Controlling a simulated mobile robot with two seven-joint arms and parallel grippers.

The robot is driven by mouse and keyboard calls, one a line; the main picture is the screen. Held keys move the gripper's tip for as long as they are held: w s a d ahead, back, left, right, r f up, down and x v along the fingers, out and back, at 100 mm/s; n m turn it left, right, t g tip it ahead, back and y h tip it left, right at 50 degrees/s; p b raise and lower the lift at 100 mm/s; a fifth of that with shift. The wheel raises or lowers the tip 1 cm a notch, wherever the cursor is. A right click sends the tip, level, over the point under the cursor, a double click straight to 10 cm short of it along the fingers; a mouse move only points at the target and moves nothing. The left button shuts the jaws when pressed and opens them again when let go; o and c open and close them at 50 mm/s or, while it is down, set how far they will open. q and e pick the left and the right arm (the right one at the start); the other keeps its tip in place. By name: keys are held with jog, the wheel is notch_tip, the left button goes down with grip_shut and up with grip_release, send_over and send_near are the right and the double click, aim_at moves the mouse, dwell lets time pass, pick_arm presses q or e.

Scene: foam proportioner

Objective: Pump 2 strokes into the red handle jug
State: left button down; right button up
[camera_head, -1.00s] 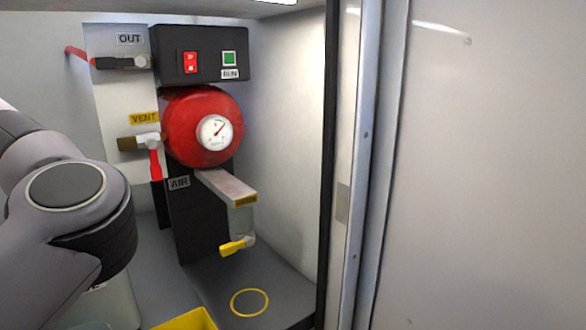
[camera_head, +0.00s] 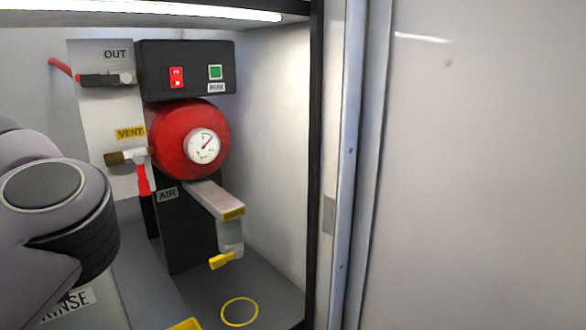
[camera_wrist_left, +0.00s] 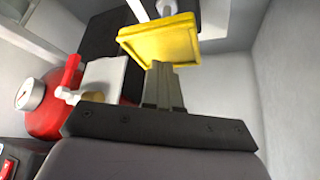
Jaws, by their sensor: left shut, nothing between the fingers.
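No jug with a red handle can be made out in either view. My left arm covers the left side of the head view, and its gripper is outside that picture. In the left wrist view my left gripper (camera_wrist_left: 161,70) is shut and empty, its tips just below a flat yellow piece (camera_wrist_left: 160,38); I cannot tell whether they touch. A pale arm (camera_head: 214,200) juts from the black column below the red tank (camera_head: 187,140). At its end hangs an outlet with a yellow tap (camera_head: 222,260), above a yellow ring (camera_head: 240,312) on the floor. My right gripper is not in view.
A RINSE-labelled container (camera_head: 70,305) stands partly behind my arm. A VENT valve (camera_head: 138,157) with a red handle and an OUT valve (camera_head: 105,80) are at left. The black switch box (camera_head: 188,67) is above the tank. The cabinet frame (camera_head: 340,200) bounds the right.

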pick_arm(q)
jog(key=shift+f, duration=0.1)
jog(key=shift+f+b, duration=1.9)
jog(key=shift+f, duration=1)
jog(key=shift+r, duration=0.1)
jog(key=shift+r+p, duration=2.5)
jog(key=shift+r, duration=0.4)
notch_tip(320, 180, up, 4)
jog(key=p, duration=0.3)
jog(key=shift+p, duration=0.35)
